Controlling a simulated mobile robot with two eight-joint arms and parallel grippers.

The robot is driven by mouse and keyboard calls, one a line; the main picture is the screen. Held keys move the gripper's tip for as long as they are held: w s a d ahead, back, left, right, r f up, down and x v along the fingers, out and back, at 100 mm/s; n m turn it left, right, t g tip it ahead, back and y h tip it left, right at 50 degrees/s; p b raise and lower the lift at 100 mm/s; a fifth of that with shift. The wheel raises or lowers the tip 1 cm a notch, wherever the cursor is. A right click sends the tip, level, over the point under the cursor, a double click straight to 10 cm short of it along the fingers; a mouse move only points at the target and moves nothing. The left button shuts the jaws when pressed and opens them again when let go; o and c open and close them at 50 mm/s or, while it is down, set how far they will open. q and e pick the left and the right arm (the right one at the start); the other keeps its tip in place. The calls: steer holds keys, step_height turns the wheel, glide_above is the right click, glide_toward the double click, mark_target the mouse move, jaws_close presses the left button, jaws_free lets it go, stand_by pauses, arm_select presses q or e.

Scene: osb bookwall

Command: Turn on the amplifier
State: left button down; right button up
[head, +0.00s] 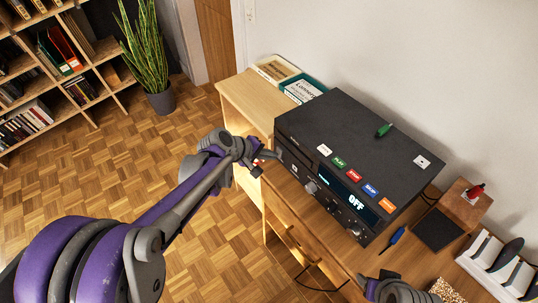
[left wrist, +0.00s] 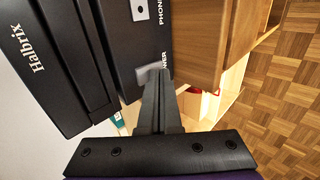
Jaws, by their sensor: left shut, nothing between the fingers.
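The black amplifier (head: 350,140) stands on the wooden desk, with knobs and a lit display (head: 355,205) reading "OFF" on its front. The left wrist view shows its dark front (left wrist: 135,35) with "PHONES" lettering and a silver power button (left wrist: 150,75), its label partly covered. My left gripper (head: 268,155) is at the left end of the amplifier's front. In the left wrist view its shut, empty fingers (left wrist: 160,90) end right at the power button's lower edge; I cannot tell whether they touch. My right gripper (head: 372,285) shows only partly at the bottom edge, its fingers unclear.
Coloured labels and a green marker (head: 384,130) lie on the amplifier's top. Books (head: 278,68) lie behind its left end. A blue pen (head: 397,235), a dark pad (head: 435,230) and a white rack (head: 490,260) are at right.

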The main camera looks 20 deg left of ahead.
arm_select(q)
steer(key=shift+w+d+f, duration=0.1)
steer(key=shift+w+f, duration=0.05)
arm_select(e)
steer(key=shift+f, duration=0.15)
steer(key=shift+s, duration=0.1)
arm_select(q)
steer(key=shift+r, duration=0.2)
steer(key=shift+r+p, duration=0.55)
steer(key=shift+r, duration=0.15)
arm_select(e)
steer(key=shift+w+r, duration=0.2)
steer(key=shift+r, duration=0.5)
